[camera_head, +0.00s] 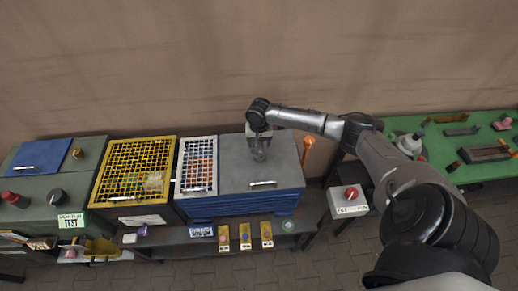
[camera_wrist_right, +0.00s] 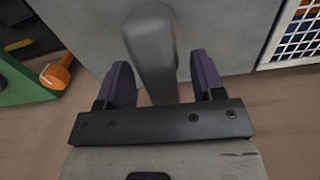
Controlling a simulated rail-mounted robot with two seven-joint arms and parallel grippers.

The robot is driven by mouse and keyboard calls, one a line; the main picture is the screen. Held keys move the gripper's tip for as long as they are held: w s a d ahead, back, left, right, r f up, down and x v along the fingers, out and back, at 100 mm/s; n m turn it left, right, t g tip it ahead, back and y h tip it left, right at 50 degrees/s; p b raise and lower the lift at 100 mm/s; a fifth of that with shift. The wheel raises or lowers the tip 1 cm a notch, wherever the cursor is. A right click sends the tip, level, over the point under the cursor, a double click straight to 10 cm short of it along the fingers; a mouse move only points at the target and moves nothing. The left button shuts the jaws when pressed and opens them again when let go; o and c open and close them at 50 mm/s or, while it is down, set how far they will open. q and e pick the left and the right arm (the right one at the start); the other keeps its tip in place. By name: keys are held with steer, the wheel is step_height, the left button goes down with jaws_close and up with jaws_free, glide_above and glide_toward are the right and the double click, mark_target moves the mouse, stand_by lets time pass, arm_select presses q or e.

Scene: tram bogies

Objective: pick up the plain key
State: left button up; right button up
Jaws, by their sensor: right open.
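My right gripper (camera_head: 259,152) is over the grey lid (camera_head: 232,165) of the blue-sided box, near the lid's back edge. In the right wrist view its two dark fingers (camera_wrist_right: 161,72) are apart, with a grey, rounded bar (camera_wrist_right: 150,45) between them; I cannot tell if they touch it. Several yellow tags or holders, including one (camera_head: 224,238), another (camera_head: 245,236) and a third (camera_head: 266,234), stand on the front shelf. They are too small to tell whether one holds the plain key. I cannot make out the plain key in either view. My left gripper is not in view.
A yellow mesh cover (camera_head: 134,170) and a white mesh cover (camera_head: 196,166) lie left of the grey lid. An orange tool (camera_head: 308,146) stands right of it. A green table (camera_head: 455,133) with tools is at right.

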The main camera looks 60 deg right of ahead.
steer(key=shift+f, duration=0.1)
stand_by(0.4)
steer(key=shift+c, duration=0.3)
jaws_close()
